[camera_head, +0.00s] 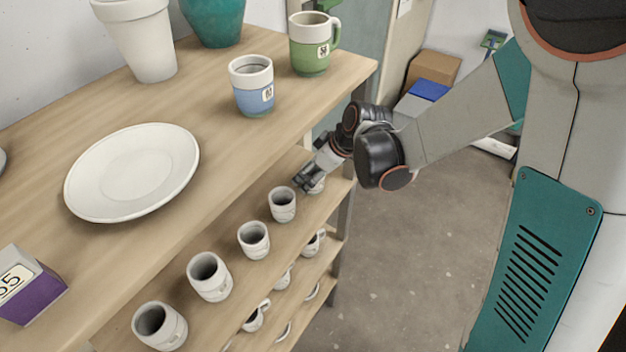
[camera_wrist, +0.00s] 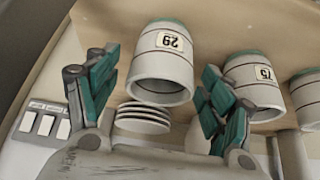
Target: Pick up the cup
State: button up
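A pale cup labelled 29 (camera_wrist: 160,72) appears upside down between and beyond the fingers; contact cannot be told. A second pale cup labelled 75 (camera_wrist: 258,88) is to its right, partly behind the right finger. The frames do not show which cup is the task's.
More white cups (camera_head: 283,204) line the same shelf. The wooden top (camera_head: 215,150) holds a white plate (camera_head: 132,171), a blue-white cup (camera_head: 252,86), a green-white mug (camera_head: 311,46) and pots. A lower shelf holds more cups.

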jog(key=c, duration=1.2)
jog(key=shift+r, duration=0.1)
